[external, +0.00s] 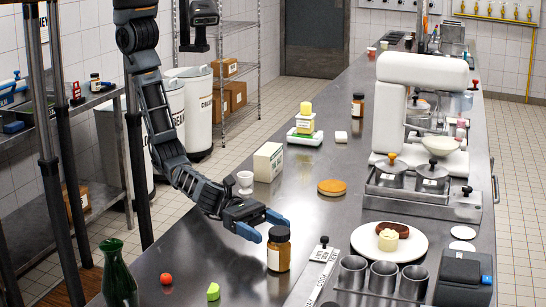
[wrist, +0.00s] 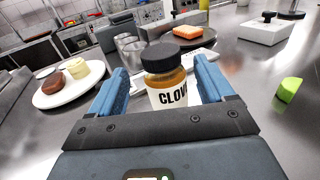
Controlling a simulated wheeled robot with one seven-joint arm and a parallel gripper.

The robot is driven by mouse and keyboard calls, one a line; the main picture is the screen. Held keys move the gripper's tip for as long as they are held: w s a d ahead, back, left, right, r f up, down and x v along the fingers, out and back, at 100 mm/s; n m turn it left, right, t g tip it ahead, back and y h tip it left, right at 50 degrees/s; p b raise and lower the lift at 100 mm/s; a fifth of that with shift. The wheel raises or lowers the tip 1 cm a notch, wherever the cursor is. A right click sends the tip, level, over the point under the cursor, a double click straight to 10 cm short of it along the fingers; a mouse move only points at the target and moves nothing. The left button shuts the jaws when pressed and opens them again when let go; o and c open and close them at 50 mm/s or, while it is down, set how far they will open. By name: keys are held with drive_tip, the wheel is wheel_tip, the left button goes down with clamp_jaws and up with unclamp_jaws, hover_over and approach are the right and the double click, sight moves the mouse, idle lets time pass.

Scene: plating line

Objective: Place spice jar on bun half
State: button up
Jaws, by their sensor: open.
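The spice jar (external: 279,252) is a brown jar with a black lid, upright on the steel counter. In the wrist view the jar (wrist: 168,90) shows a white label starting "CLOV". My gripper (external: 268,228) is open, its blue fingers on either side of the jar in the wrist view. I cannot tell whether the fingers touch it. A flat, round orange-tan disc (external: 332,188), apparently the bun half, lies bare on the counter beyond the jar in the external view. It does not show in the wrist view.
A white plate (external: 408,252) with a brown patty and a pale piece is right of the jar. An egg cup (external: 245,182) and white carton (external: 268,162) stand behind my gripper. A green bottle (external: 119,275) is at front left. Counter around the disc is clear.

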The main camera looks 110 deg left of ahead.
sight(286, 238)
drive_tip(key=shift+r+b+x, duration=0.2)
drive_tip(key=shift+b+x, duration=0.55)
drive_tip(key=shift+x, duration=2.65)
drive_tip(key=shift+s+d, duration=0.1)
drive_tip(key=shift+c, duration=0.3)
drive_tip(key=c, duration=1.3)
drive_tip(key=shift+c, duration=0.2)
